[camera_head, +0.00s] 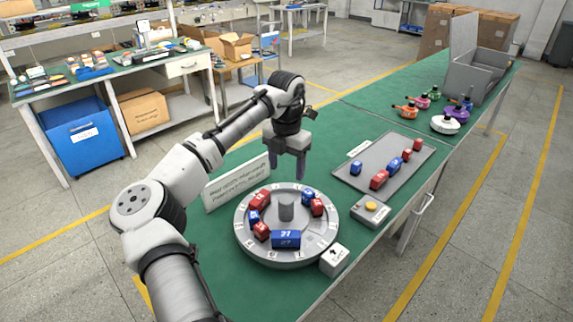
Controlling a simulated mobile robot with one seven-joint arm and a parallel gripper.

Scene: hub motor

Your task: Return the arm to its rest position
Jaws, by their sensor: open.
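My arm reaches in from the lower left over the green table (230,262). My gripper (287,170) points down above the far side of a round grey hub (283,250). Its fingers are apart and nothing shows between them. The hub holds several red and blue blocks around a central grey post (287,207). A larger blue block (286,239) marked 37 sits at its front. Whether the fingertips touch the hub's back edge cannot be told.
A grey tray (343,172) with several red and blue blocks lies to the right. A yellow-button box (371,210) and a small white box (334,259) stand near the front edge. A lettered sign (237,183) stands behind the hub. Coloured parts (445,124) and a grey bin (473,78) are farther back.

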